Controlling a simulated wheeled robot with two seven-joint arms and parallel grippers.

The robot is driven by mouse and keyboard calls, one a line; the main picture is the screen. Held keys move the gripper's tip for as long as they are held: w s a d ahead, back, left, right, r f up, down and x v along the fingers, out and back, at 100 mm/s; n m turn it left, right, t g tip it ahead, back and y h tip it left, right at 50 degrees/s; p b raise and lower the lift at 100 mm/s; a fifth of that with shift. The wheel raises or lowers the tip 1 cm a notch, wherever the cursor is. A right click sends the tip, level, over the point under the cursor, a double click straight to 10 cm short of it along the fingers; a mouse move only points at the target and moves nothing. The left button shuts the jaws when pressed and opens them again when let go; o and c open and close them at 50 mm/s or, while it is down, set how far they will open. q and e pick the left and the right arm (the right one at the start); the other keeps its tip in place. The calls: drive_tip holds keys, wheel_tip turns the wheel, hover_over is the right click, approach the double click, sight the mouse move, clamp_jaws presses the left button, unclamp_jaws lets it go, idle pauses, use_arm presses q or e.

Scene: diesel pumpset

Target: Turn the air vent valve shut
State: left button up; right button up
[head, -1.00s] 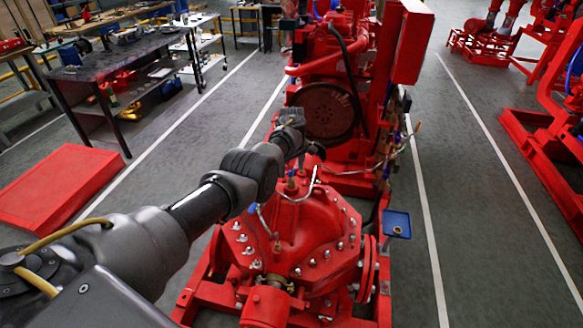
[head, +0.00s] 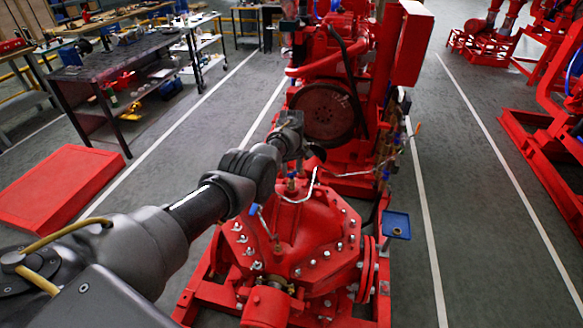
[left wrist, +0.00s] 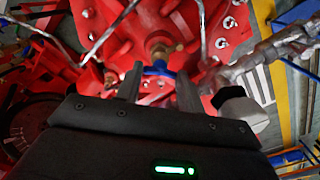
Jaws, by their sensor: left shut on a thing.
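The air vent valve shows a small blue handle (head: 291,176) on a brass fitting on top of the red pump casing (head: 312,232). In the left wrist view the blue handle (left wrist: 158,70) lies between the two dark fingers, with the brass fitting just beyond it. My left gripper (head: 291,166) reaches over the casing from the left and is shut on this handle; it also shows in the left wrist view (left wrist: 160,78). The wrist and fingers partly hide the valve in the head view. My right gripper is in neither view.
A second blue-handled valve (head: 255,210) stands left of the held one. Thin silvery tubes (head: 311,186) run close by. A blue tray (head: 396,224) is at the right. The engine flywheel (head: 326,112) stands behind. A red platform (head: 60,185) lies at the left.

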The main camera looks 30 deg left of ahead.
use_arm(q)
drive_tip(key=m, duration=0.3)
drive_tip(key=shift+m+p, duration=0.3)
drive_tip(key=shift+p, duration=0.1)
drive_tip(key=shift+m, duration=1.8)
drive_tip(key=o, duration=1)
